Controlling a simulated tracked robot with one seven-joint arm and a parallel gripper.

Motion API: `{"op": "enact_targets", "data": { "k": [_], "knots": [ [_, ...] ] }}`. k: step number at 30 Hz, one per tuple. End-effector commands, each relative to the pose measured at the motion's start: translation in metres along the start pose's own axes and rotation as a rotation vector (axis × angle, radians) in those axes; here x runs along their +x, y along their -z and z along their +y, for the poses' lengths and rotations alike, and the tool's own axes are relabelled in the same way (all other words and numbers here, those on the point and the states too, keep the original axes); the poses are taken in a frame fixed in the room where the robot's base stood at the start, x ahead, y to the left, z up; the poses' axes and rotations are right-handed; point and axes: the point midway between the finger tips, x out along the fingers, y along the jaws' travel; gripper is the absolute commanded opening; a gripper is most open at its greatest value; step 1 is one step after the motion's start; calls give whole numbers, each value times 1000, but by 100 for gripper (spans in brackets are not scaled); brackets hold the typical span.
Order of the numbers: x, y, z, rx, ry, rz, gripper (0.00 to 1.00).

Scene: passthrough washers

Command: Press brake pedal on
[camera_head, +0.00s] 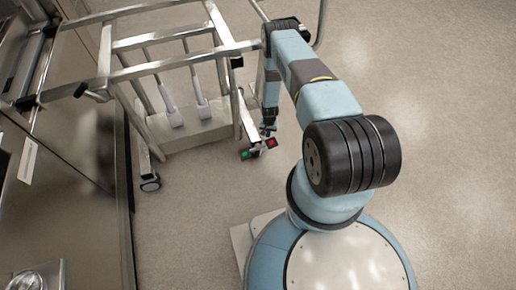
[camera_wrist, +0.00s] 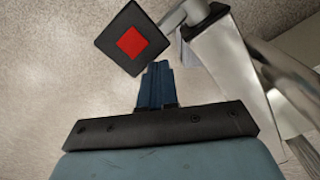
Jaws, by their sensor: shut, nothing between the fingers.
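A black square pedal with a red centre (camera_head: 271,142) sits low on the near right leg of the metal trolley. It shows large in the wrist view (camera_wrist: 131,42), tilted, just beyond and to the left of my fingertips. A pedal with a green mark (camera_head: 244,155) is on the other side of the same caster; the wrist view does not show it. My gripper (camera_head: 267,130) points down right above the red-marked pedal. In the wrist view my gripper (camera_wrist: 157,68) has its blue fingers together and empty. I cannot tell whether the fingertips touch the pedal.
The metal trolley frame (camera_head: 165,72) stands left of my arm, close beside it. Its lower base (camera_head: 195,133) bears two white upright parts. Another caster (camera_head: 150,184) is at the front left. A steel cabinet (camera_head: 70,190) lines the left side. The floor (camera_head: 440,90) at right is clear.

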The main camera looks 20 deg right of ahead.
Motion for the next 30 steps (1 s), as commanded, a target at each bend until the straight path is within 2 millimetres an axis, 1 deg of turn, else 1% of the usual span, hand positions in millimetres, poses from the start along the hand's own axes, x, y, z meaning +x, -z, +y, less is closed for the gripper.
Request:
{"op": "enact_targets", "data": {
  "k": [30],
  "knots": [
    [12,0,0,-1,0,0,0]
  ]
}}
